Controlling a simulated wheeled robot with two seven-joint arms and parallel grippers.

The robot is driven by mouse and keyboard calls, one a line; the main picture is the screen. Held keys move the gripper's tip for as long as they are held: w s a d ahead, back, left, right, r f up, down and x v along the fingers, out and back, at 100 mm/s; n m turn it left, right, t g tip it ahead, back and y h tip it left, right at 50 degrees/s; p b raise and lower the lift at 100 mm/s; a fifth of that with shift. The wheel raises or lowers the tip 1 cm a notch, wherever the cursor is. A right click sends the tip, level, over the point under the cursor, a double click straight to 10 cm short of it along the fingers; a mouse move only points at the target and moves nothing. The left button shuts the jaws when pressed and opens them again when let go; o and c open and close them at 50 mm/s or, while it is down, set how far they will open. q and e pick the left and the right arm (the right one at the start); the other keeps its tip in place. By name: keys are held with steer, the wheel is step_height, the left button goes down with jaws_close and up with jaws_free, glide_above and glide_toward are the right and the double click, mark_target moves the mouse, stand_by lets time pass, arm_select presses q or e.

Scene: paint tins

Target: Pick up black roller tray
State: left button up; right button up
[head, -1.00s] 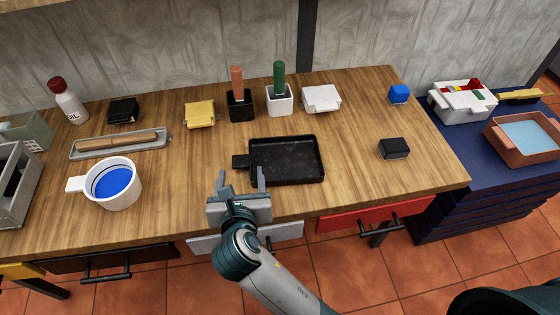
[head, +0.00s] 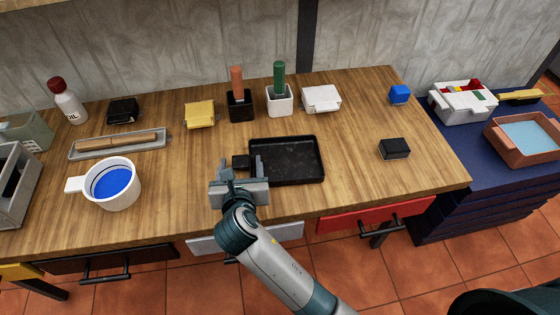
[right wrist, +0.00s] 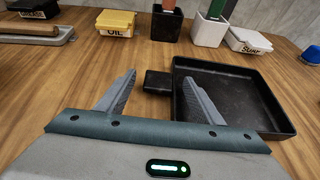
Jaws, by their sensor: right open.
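The black roller tray (head: 290,160) lies flat on the wooden table, with its short handle (head: 240,161) pointing left. My right gripper (head: 241,166) is open and low at the tray's left end, its fingers pointing at the handle. In the right wrist view, the tray (right wrist: 225,90) is ahead to the right. The handle (right wrist: 158,81) shows between and beyond the two open fingers (right wrist: 158,85); the right finger overlaps the tray's near left side. I cannot tell whether either finger touches it. My left gripper is not in view.
A white cup of blue paint (head: 112,184) stands left of the gripper. Behind the tray are a black pot (head: 240,106) and a white pot (head: 279,100) with upright handles, a yellow box (head: 199,114) and a white box (head: 321,98). A small black box (head: 394,148) sits to the right.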

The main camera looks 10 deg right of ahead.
steer(key=shift+w, duration=0.2)
steer(key=shift+f, duration=0.1)
steer(key=c, duration=1.3)
steer(key=shift+c, duration=0.3)
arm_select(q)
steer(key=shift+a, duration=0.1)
